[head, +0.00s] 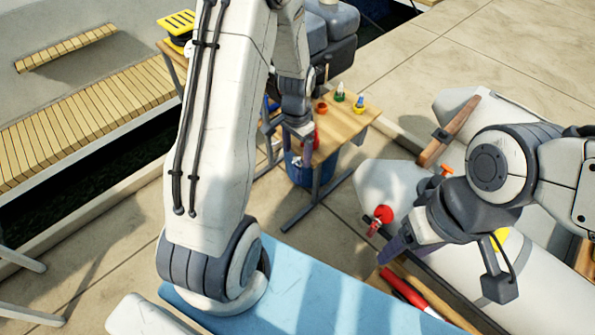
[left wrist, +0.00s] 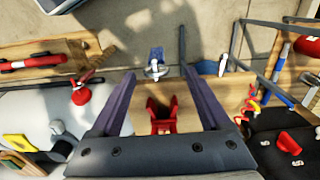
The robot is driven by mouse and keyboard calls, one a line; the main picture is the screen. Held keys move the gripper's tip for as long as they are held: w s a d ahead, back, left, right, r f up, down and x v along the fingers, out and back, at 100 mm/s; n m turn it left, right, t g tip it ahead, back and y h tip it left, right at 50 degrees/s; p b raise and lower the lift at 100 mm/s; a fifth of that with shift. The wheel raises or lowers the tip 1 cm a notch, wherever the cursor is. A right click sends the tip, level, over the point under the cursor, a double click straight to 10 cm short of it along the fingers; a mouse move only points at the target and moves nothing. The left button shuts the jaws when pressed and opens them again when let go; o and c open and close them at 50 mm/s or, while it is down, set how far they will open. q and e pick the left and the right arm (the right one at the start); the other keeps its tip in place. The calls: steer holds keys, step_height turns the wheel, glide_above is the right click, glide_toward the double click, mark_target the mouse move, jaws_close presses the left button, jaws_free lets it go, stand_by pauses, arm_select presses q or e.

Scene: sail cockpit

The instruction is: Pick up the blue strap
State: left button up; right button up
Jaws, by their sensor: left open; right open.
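A small blue strap (left wrist: 156,57) with a metal buckle lies at the edge of the wooden bench in the left wrist view. It is ahead of my left gripper (left wrist: 158,85), between the lines of its two purple fingers, and the fingers do not touch it. My left gripper also shows in the head view (head: 303,150), low beside the small wooden table, open and empty. In the head view the strap is hard to make out behind that gripper. My right gripper (head: 398,246) is open at the right, near a red bottle; its fingertips are partly hidden.
In the left wrist view a red object (left wrist: 160,114) is between my left fingers on the bench. In the head view small bottles (head: 358,101) stand on the wooden table (head: 345,125), above a blue bucket (head: 300,171). A light blue surface (head: 300,290) fills the front.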

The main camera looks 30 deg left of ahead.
mark_target(297, 164)
arm_select(q)
steer(key=f, duration=0.7)
steer(key=shift+s+d+f, duration=0.15)
steer(key=shift+s+d, duration=0.05)
jaws_close()
